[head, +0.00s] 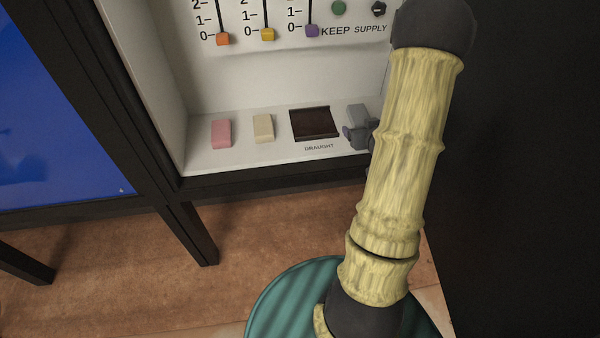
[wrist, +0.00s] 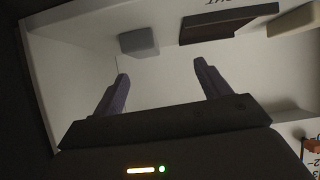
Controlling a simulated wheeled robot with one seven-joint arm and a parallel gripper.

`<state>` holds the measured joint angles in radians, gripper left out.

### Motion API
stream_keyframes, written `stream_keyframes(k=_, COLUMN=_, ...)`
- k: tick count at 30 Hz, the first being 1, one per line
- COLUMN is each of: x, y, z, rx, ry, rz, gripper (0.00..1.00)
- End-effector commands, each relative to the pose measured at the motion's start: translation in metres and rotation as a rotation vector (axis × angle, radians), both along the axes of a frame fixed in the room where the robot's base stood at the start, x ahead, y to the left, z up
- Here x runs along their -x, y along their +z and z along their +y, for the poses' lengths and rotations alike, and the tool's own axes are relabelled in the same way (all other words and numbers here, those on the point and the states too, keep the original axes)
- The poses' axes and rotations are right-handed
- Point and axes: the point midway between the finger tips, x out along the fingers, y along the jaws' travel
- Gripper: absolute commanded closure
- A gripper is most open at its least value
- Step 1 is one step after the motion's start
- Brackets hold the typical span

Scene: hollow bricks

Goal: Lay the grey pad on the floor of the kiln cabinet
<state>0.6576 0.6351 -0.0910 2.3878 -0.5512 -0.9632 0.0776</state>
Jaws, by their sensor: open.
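The grey pad (wrist: 138,42) is a small block inside the white-walled kiln cabinet (head: 160,95). In the wrist view it lies just beyond my fingertips, a little left of the middle of the gap. My gripper (wrist: 160,69) is open, with its two purple fingers spread and nothing between them. The fingers do not touch the pad in that view. In the head view my gripper is at the cabinet's right end, partly behind my arm, and I cannot clearly tell the pad from it there. Whether the pad rests on the floor or against something is unclear.
A dark brown rectangular plate (head: 315,123) labelled DRAUGHT sits beside the pad. A cream block (head: 264,128) and a pink block (head: 221,133) stand further left. Orange (head: 223,39), yellow (head: 267,34) and purple (head: 312,30) sliders are on the back panel. A dark wall is on the right.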

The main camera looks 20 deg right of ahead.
Motion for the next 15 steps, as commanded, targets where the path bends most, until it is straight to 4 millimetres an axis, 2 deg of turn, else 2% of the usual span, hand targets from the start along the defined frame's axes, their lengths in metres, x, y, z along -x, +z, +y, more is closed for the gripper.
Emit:
stream_keyframes(k=1, x=-0.005, y=0.009, z=0.018, rx=0.006, ry=0.014, rz=0.043, gripper=0.24)
stream_keyframes(k=4, x=-0.005, y=0.017, z=0.052, rx=0.004, ry=0.026, rz=0.153, gripper=0.24)
stream_keyframes(k=8, x=0.006, y=0.028, z=0.1, rx=-0.011, ry=0.045, rz=0.295, gripper=0.24)
stream_keyframes(k=11, x=0.023, y=0.037, z=0.139, rx=-0.03, ry=0.065, rz=0.401, gripper=0.24)
stream_keyframes(k=15, x=0.058, y=0.05, z=0.194, rx=-0.063, ry=0.107, rz=0.555, gripper=0.24)
